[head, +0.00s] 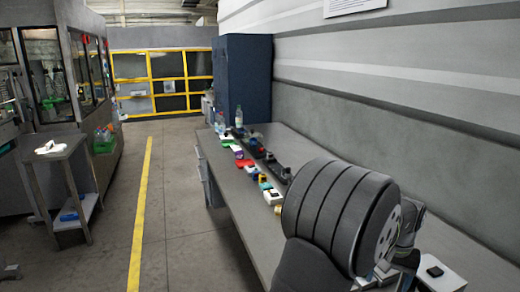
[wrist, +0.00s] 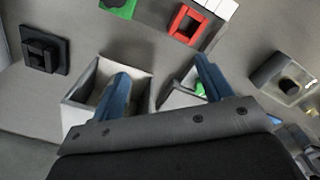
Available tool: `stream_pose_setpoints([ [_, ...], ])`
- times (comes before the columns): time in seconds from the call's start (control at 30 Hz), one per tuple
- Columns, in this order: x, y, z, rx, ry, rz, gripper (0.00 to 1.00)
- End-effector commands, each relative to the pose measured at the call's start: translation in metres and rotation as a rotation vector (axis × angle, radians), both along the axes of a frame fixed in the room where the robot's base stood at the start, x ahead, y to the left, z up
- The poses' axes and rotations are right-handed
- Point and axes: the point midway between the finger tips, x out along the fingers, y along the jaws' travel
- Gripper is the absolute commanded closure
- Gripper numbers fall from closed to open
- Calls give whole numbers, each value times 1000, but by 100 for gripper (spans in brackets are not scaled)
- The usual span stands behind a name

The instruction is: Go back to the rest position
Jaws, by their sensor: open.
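My gripper (wrist: 161,70) shows in the wrist view with its two blue fingers wide apart and nothing held between them. The left finger overlaps an open white box (wrist: 84,88). The right finger overlaps a second pale box (wrist: 178,97) with something green in it. I cannot tell whether the fingers touch or enter the boxes. In the head view my thick dark arm fills the right front over the workbench (head: 232,190), and my fingertips are hidden behind it.
A black square part (wrist: 44,50), a red frame (wrist: 187,24) and a grey holder (wrist: 285,78) surround the gripper. Bottles (head: 239,118) stand at the bench's far end by a blue cabinet (head: 245,75). A wall (head: 400,110) runs along the right.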

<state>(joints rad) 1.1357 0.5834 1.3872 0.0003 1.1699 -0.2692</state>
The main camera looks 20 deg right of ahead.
Motion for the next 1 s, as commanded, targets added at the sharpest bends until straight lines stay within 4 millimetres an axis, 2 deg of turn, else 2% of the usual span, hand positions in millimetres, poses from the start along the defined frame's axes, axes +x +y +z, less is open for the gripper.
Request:
stream_pose_setpoints([
  [0.1,23,11,-2,0,0,62,28],
  [0.6,107,65,-11,1,0,312,28],
  [0.8,137,90,-14,2,1,409,28],
  [1.0,157,109,-17,0,1,476,28],
])
